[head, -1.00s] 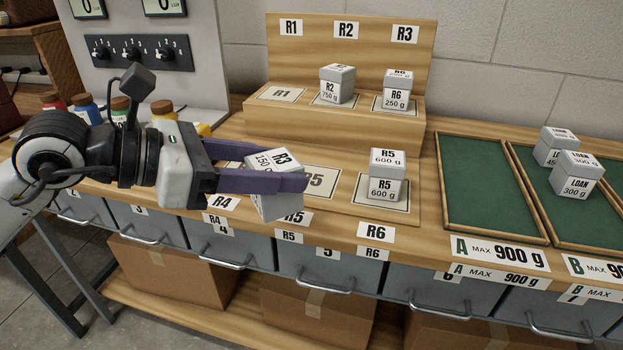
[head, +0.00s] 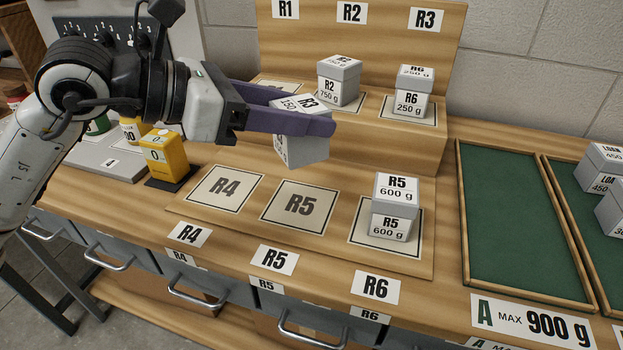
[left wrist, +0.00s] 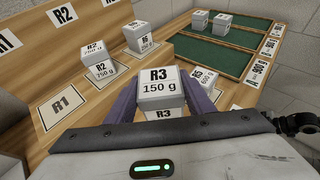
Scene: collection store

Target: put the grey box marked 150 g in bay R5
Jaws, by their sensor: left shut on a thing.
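The grey box marked R3 150 g (head: 303,148) is held tilted in the air by my left gripper (head: 318,122), which is shut on it. It also shows between the fingers in the left wrist view (left wrist: 159,92). In the head view it appears above and behind bay R5 (head: 298,207), whose marked square is bare. Bay R4 (head: 225,188) beside it is bare too. A grey box marked R5 600 g (head: 396,205) stands in the bay to the right, above the R6 front label (head: 375,287). My right gripper is not in view.
On the raised step, a box marked R2 750 g (head: 339,82) and a box marked R6 250 g (head: 412,92) stand behind the held box. A yellow block (head: 163,155) stands at left. Green tray A (head: 515,220) is empty; LOAN boxes (head: 605,168) stand in the tray beside it.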

